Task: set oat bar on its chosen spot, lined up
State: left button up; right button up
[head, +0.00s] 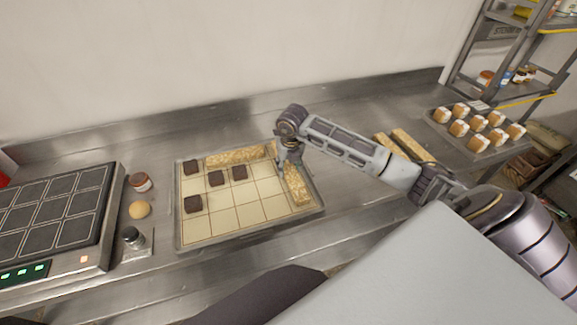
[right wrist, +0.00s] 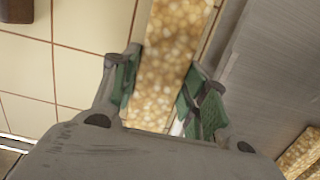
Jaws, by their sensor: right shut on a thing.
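My right gripper (head: 290,163) points down over the right side of the gridded tray (head: 235,233). It is shut on an oat bar (head: 298,190), which lies lengthwise along the tray's right edge. In the right wrist view the gripper's green pads (right wrist: 162,92) sit on either side of this oat bar (right wrist: 175,55). Whether the bar touches the tray floor is hard to tell. Another oat bar (head: 232,157) lies along the tray's back edge. Several dark brown squares (head: 193,204) sit in cells at the left and back. My left gripper is not in view.
Two more bars (head: 405,142) lie on the steel counter right of the tray. A tray of small cakes (head: 478,128) stands further right.

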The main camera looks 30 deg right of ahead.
aim_at(289, 168)
jog(key=o, duration=1)
jog(key=shift+f, duration=0.1)
jog(key=shift+o, duration=1.1)
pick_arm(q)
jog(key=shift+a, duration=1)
pick_arm(e)
jog(key=shift+r, duration=0.2)
jog(key=shift+r, duration=0.6)
jog(key=r, duration=0.4)
jog(key=shift+s+r, duration=0.4)
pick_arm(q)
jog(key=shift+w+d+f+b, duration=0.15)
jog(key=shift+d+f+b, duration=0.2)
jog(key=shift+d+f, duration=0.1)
pick_arm(e)
jog(key=shift+s+a+r, duration=0.1)
jog(key=shift+s+r, duration=0.05)
jog(key=shift+r, duration=0.8)
jog(key=shift+s+a+r, duration=0.1)
jog(key=shift+s+r, duration=0.05)
jog(key=shift+r, duration=0.85)
jog(key=shift+s+r, duration=0.15)
jog(key=shift+r, duration=0.8)
